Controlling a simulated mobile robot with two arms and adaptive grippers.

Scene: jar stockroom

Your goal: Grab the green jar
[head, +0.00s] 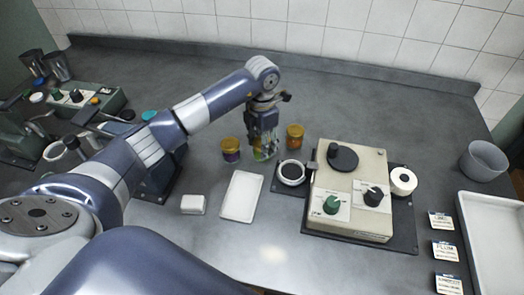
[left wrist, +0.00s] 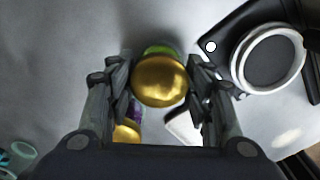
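The green jar (head: 261,155) stands on the grey counter, its upper part hidden by my left gripper (head: 264,135). In the left wrist view its gold lid (left wrist: 160,82) lies between the two fingers of my left gripper (left wrist: 160,70), with a strip of green body (left wrist: 158,50) beyond it. The fingers are very close to the lid on both sides; I cannot tell whether they press on the jar. My right gripper is not in view.
A purple jar (head: 230,152) with a gold lid stands close on the left, and an orange jar (head: 295,136) on the right. A beige machine (head: 345,205) on a dark base and a white tray (head: 241,197) are in front. Bare counter lies behind the jars.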

